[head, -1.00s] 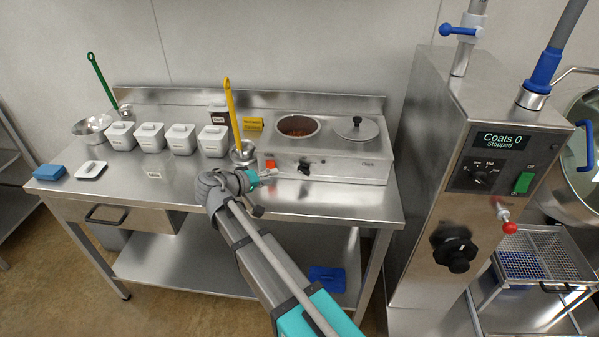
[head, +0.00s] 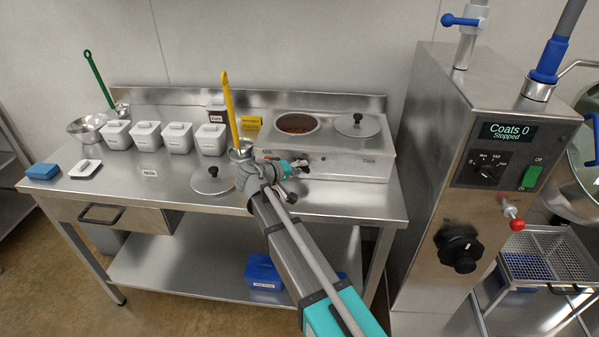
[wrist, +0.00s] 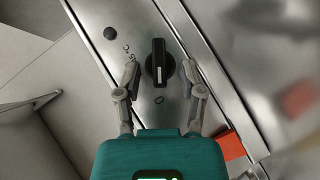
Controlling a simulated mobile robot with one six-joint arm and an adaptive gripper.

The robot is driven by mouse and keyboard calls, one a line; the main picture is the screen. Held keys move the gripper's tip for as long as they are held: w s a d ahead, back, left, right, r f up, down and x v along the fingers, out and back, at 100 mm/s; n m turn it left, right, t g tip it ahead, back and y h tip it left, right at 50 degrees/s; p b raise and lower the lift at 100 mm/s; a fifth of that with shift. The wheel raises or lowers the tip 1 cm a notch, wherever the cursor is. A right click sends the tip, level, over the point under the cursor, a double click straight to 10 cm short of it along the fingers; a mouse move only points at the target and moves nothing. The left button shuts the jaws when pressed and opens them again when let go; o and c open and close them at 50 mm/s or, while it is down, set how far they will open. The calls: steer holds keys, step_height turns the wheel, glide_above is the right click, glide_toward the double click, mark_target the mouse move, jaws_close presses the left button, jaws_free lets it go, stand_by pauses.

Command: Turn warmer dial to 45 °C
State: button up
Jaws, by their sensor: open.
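The steel warmer (head: 340,165) stands at the right end of the table, with one open well of brown contents (head: 298,124) and one lidded well. In the wrist view its black dial (wrist: 160,52) sits on the front panel. The dial's white mark lies on the half towards my gripper, near a printed 0. Other small print near the dial, including °C, is hard to read. My gripper (wrist: 163,78) is open, with one finger on each side of the dial and visible gaps between. In the head view my gripper (head: 297,167) is at the warmer's front and partly covers the dial.
A red-orange switch (wrist: 231,146) is close to my right finger in the wrist view. A loose lid (head: 212,180) lies left of my arm, and a yellow-handled ladle (head: 231,105) stands behind it. White containers (head: 178,138) line the left. A steel machine (head: 430,160) stands right.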

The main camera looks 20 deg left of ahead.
steer(key=shift+w+d+f, duration=0.15)
steer(key=shift+w, duration=0.15)
jaws_close()
